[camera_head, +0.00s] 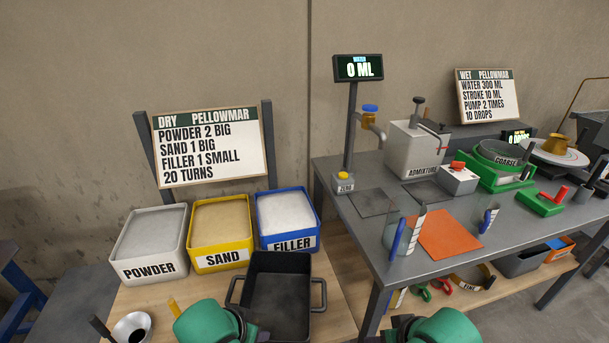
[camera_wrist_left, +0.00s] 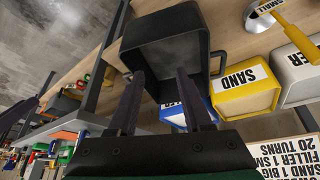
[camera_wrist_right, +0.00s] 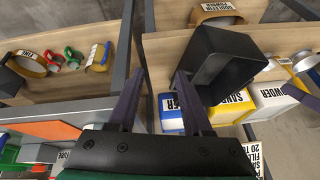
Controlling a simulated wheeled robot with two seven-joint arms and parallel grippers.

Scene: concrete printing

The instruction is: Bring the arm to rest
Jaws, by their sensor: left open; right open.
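My left arm (camera_head: 208,322) shows at the bottom of the head view, left of the black two-handled tub; its fingertips are hidden there. In the left wrist view my left gripper (camera_wrist_left: 158,75) is open and empty, with the black tub (camera_wrist_left: 165,62) beyond its fingers. My right arm (camera_head: 440,328) shows at the bottom of the head view, right of the tub. In the right wrist view my right gripper (camera_wrist_right: 158,75) is open and empty, with the tub (camera_wrist_right: 222,62) beyond and to the right. The black tub (camera_head: 280,295) stands upright on the wooden table and looks empty.
Bins of powder (camera_head: 150,243), sand (camera_head: 220,228) and filler (camera_head: 287,217) stand behind the tub. The grey bench (camera_head: 375,243) on the right holds a clear jug (camera_head: 395,238), an orange mat (camera_head: 448,235), an admixture tank (camera_head: 415,150) and a green sieve (camera_head: 500,165). Its edge is near my right arm.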

